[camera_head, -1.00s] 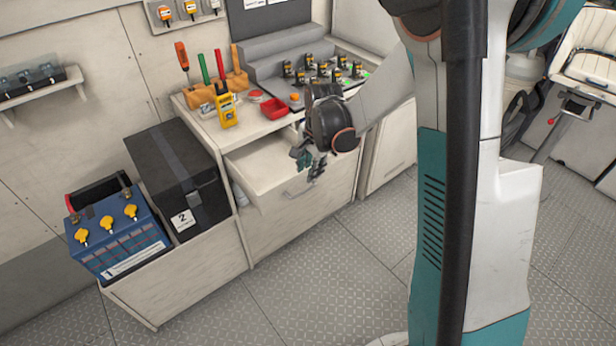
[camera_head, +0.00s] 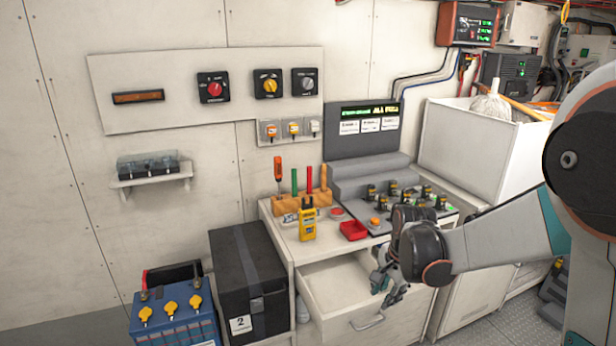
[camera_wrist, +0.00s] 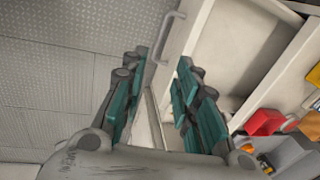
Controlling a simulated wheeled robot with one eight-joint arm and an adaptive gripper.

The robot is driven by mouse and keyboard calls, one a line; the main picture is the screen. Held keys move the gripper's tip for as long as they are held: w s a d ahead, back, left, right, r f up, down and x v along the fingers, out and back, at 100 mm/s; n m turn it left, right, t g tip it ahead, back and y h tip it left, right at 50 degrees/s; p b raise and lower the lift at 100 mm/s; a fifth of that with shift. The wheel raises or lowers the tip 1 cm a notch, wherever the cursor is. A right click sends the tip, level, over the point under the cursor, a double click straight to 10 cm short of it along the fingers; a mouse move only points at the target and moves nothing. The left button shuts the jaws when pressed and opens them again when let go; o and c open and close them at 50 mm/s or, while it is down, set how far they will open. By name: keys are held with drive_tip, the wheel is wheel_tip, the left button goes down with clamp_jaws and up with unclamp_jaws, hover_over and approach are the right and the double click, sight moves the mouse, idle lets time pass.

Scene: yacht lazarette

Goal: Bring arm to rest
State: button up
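My arm reaches in from the right in the head view. My gripper (camera_head: 388,285) hangs at the right part of an open drawer (camera_head: 335,285), just above or beside its edge; I cannot tell whether it touches. In the wrist view my gripper (camera_wrist: 158,95) has its two teal fingers spread apart, with nothing between them. The drawer's handle (camera_wrist: 168,38) and pale front show past the fingertips. The drawer looks empty where I can see inside it.
A black box (camera_head: 248,285) and a blue battery (camera_head: 175,322) stand at left. Wall switches (camera_head: 212,87) are above. Floor shows at lower right.

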drive_tip(key=s+a+r+n+t, duration=0.2)
drive_tip(key=s+r+n, duration=0.4)
drive_tip(key=s+r, duration=0.45)
drive_tip(key=s+a+r+n+t, duration=0.1)
drive_tip(key=s+r+n+t, duration=0.1)
drive_tip(key=s+n, duration=0.5)
drive_tip(key=s+r, duration=0.1)
drive_tip(key=s, duration=0.4)
drive_tip(key=shift+a+r+t+h, duration=0.2)
drive_tip(key=shift+a+t+h, duration=0.1)
drive_tip(key=shift+a+t, duration=0.1)
